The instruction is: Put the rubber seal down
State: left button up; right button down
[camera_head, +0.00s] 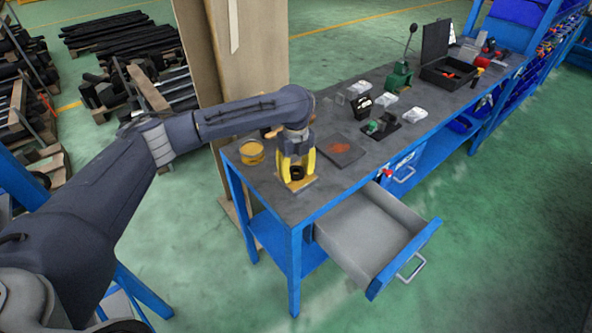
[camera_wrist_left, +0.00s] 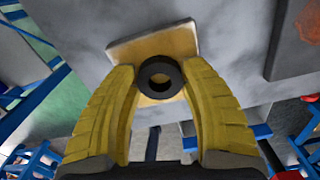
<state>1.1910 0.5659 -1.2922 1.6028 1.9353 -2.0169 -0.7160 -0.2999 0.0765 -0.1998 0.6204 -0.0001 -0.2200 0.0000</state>
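The rubber seal is a small black ring (camera_wrist_left: 160,77), seen in the left wrist view between the tips of my left gripper (camera_wrist_left: 160,80). Both yellow fingers appear to touch its sides, so the gripper looks shut on it. In the head view my left gripper (camera_head: 296,168) points down over the near left end of the workbench, with the dark seal (camera_head: 297,173) low between its fingers. A flat tan pad (camera_wrist_left: 125,50) lies behind the seal in the left wrist view. I cannot tell whether the seal touches it. My right gripper is not in view.
The grey workbench top (camera_head: 330,185) has a yellow tin (camera_head: 252,153) left of the gripper and a dark plate with an orange patch (camera_head: 340,150) to its right. An open drawer (camera_head: 372,232) sticks out in front. A green lever press (camera_head: 400,75) stands further back.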

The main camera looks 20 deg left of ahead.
aim_at(296, 171)
pick_arm(q)
jog(key=shift+o, duration=1.2)
jog(key=shift+r, duration=0.15)
notch_tip(296, 171, up, 12)
